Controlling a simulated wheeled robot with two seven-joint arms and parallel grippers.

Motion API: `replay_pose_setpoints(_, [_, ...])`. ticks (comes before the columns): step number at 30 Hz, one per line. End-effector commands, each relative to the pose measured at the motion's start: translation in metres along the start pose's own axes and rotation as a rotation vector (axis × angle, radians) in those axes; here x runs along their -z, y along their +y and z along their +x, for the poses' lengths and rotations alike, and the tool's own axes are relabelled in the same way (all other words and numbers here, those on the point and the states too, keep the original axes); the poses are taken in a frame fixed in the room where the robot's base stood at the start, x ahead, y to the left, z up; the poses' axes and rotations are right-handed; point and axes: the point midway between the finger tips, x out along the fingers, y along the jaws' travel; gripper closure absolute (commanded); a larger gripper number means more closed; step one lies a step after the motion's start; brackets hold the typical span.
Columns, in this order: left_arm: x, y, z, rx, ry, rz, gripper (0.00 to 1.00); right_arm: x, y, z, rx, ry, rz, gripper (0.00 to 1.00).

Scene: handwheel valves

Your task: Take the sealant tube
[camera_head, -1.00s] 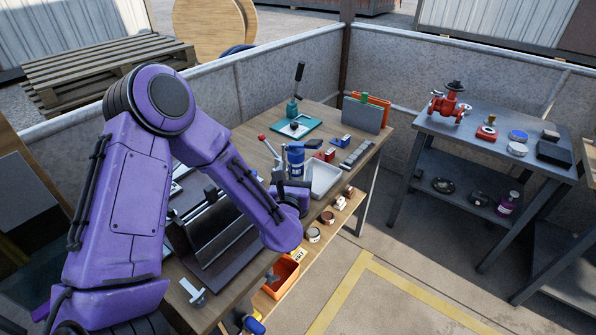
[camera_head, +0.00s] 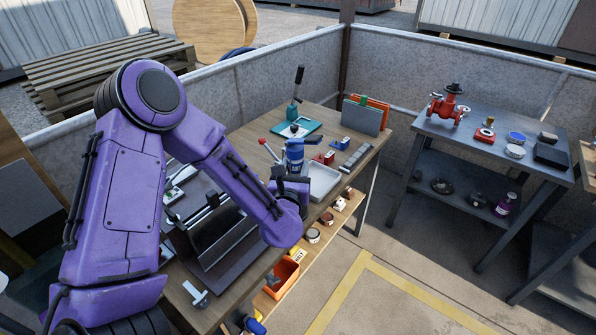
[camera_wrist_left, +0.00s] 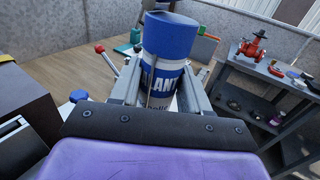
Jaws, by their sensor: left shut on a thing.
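The sealant tube is a blue and white cylinder with a blue cap (camera_head: 294,150). It stands near upright over the wooden workbench (camera_head: 240,140), beside a pale tray. In the left wrist view the sealant tube (camera_wrist_left: 168,62) shows white lettering ending in "LANT". My left gripper (camera_wrist_left: 160,92) is shut on it, with one finger on each side. In the head view my left gripper (camera_head: 291,175) is partly hidden by its own wrist. The tube's lower end is hidden, so any gap to the bench is hard to tell. My right gripper is not in view.
The pale tray (camera_head: 325,181) lies just right of the tube. A red-knobbed lever (camera_head: 268,149) stands close on its left. A teal press (camera_head: 293,112) and small boxes are behind. A metal table with a red valve (camera_head: 447,106) stands at the right, across open floor.

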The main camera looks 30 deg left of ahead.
Motion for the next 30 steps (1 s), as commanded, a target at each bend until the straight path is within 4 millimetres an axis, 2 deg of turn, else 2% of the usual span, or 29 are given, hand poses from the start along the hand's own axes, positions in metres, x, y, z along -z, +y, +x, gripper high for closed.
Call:
replay_pose_setpoints(1, [-0.009, 0.0, 0.0, 0.0, -0.002, -0.002, 1.0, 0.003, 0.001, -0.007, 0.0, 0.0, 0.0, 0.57])
replay_pose_setpoints(24, [-0.081, -0.001, 0.0, 0.001, -0.003, -0.003, 1.0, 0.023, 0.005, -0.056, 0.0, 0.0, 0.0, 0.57])
replay_pose_setpoints(30, [-0.089, -0.001, 0.0, 0.001, -0.002, -0.002, 1.0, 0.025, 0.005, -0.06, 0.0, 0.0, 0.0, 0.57])
